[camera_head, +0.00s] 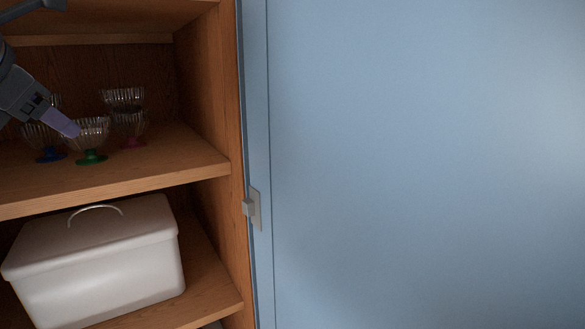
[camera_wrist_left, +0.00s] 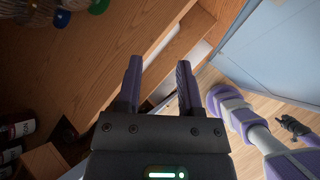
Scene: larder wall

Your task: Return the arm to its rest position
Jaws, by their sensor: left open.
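My left gripper (camera_head: 62,119) comes in from the upper left in the head view, at the shelf with the glass cups. Its visible finger overlaps the cups in the picture; I cannot tell whether it touches one. In the left wrist view my left gripper (camera_wrist_left: 158,72) has its two fingers apart with nothing between them. Shelf boards show beyond the fingers. A dark shape that looks like my right gripper (camera_wrist_left: 291,126) shows small at the right edge of the wrist view, too small to read its jaws.
Ribbed glass cups with a green foot (camera_head: 91,157), a blue foot (camera_head: 51,155) and a pink foot (camera_head: 132,142) stand on the upper shelf (camera_head: 150,177). A white lidded box (camera_head: 105,265) sits below. A blue panel (camera_head: 420,160) fills the right. Dark bottles (camera_wrist_left: 17,131) show in the wrist view.

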